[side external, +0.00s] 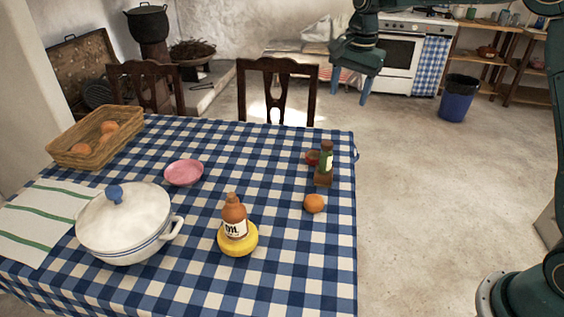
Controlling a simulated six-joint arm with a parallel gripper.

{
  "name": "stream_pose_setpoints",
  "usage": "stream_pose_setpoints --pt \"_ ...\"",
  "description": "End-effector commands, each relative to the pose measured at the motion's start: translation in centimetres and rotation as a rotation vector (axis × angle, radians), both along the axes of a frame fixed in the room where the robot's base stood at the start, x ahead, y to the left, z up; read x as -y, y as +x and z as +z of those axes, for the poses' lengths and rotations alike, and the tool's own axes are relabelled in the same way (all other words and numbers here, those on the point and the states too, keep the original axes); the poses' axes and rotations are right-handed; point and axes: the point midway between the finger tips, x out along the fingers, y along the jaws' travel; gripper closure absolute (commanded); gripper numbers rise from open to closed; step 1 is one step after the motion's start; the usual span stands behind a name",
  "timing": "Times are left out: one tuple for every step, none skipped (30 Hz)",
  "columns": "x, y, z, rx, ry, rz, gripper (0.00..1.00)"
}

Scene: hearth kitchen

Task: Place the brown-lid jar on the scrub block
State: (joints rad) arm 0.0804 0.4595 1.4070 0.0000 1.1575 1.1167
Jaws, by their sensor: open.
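A small green jar with a brown lid (326,157) and a pale label stands upright near the right edge of the table. A small brown block (323,181), which looks like the scrub block, shows directly at the jar's foot. The jar appears to be on it, but I cannot tell for certain whether it rests on top or stands just behind. My gripper (350,90) is open and empty, with its blue fingers pointing down. It is high in the picture, up and to the right of the jar and clear of it.
A small red dish (312,158) is close beside the jar, and an orange (315,203) lies nearer the front. A brown bottle (234,214) stands on a yellow round (238,241). A white pot (130,225), pink plate (184,172) and basket (98,141) are left.

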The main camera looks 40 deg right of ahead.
Motion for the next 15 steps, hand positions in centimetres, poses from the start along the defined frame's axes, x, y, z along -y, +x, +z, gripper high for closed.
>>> stream_pose_setpoints --pt "-0.3 -1.2 1.2 0.015 -0.006 0.04 0.41" --pt "-0.4 -1.9 1.7 0.023 -0.009 0.064 0.41" --pt "-0.6 -2.7 2.3 0.032 -0.014 0.096 0.41" --pt "-0.7 -3.4 2.8 0.04 -0.018 0.121 0.41" --pt "-0.8 -4.1 3.3 0.048 -0.023 0.146 0.41" --pt "-1.0 -5.0 3.8 0.057 -0.029 0.178 0.41" --pt "-1.1 -5.7 4.3 0.065 -0.034 0.203 0.41" --pt "-1.2 -6.4 4.6 0.072 -0.038 0.227 0.41" --pt "-1.4 -7.3 5.1 0.082 -0.045 0.259 0.41" --pt "-1.5 -8.1 5.4 0.09 -0.05 0.284 0.41" --pt "-1.6 -8.8 5.7 0.097 -0.055 0.309 0.41" --pt "-1.8 -9.8 6.1 0.107 -0.063 0.341 0.41" --pt "-1.9 -10.5 6.4 0.114 -0.068 0.365 0.41" --pt "-2.0 -11.3 6.7 0.12 -0.075 0.389 0.41" --pt "-2.2 -12.2 6.9 0.13 -0.083 0.42 0.41"
